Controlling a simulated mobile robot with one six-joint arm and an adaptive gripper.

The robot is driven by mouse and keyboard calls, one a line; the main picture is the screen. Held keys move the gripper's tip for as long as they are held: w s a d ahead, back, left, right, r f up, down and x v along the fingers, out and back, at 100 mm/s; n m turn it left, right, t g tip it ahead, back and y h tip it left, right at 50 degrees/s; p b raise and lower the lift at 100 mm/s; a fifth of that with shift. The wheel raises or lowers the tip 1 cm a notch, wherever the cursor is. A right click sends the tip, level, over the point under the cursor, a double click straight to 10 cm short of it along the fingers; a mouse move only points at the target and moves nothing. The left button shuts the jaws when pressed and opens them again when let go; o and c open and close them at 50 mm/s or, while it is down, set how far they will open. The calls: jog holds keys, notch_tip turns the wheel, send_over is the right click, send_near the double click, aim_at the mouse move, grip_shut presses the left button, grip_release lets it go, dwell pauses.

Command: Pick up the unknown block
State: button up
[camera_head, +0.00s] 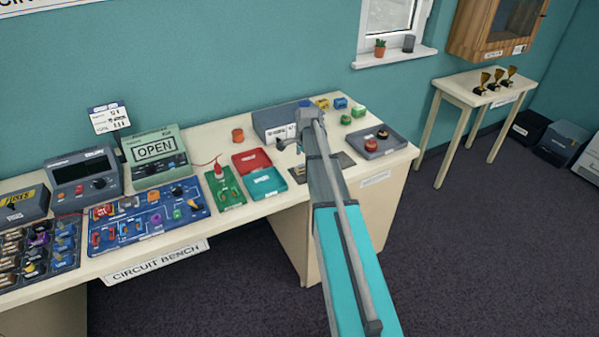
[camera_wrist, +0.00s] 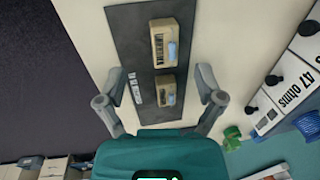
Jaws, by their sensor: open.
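Two beige blocks, each with dark markings and a blue patch, lie on a dark grey mat (camera_wrist: 138,42) in the wrist view. The larger block (camera_wrist: 160,48) is farther up the picture, and the smaller block (camera_wrist: 163,92) is nearer my gripper. I cannot tell which is the unknown block. My gripper (camera_wrist: 161,78) is open and empty, its fingers to the left and right of the smaller block, seemingly above the mat. In the head view, my arm hides most of the mat (camera_head: 343,158), and a beige bit (camera_head: 299,171) shows to its left.
A grey box (camera_head: 272,122) stands behind the mat; a "47 ohms" label shows at the right in the wrist view. Red (camera_head: 251,160) and teal (camera_head: 264,183) trays lie left. A dark tray (camera_head: 378,146) with red pieces lies right. The bench's front edge is close.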

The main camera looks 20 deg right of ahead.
aim_at(301, 167)
jog(key=shift+w+f+b, duration=0.2)
jog(key=shift+f+b, duration=0.65)
jog(key=shift+w+f+b, duration=0.25)
jog(key=shift+f+b, duration=0.6)
jog(key=shift+w+f+b, duration=0.2)
jog(key=shift+f+b, duration=0.65)
jog(key=shift+a, duration=0.1)
grip_shut()
jog(key=shift+r, duration=0.2)
notch_tip(301, 167, up, 3)
jog(key=p, duration=0.3)
jog(key=s+a+r+p, duration=0.5)
jog(key=s+r+p, duration=0.4)
jog(key=s, duration=0.4)
jog(key=shift+a+r+p, duration=0.2)
jog(key=shift+r+p, duration=0.15)
jog(key=shift+p, duration=0.2)
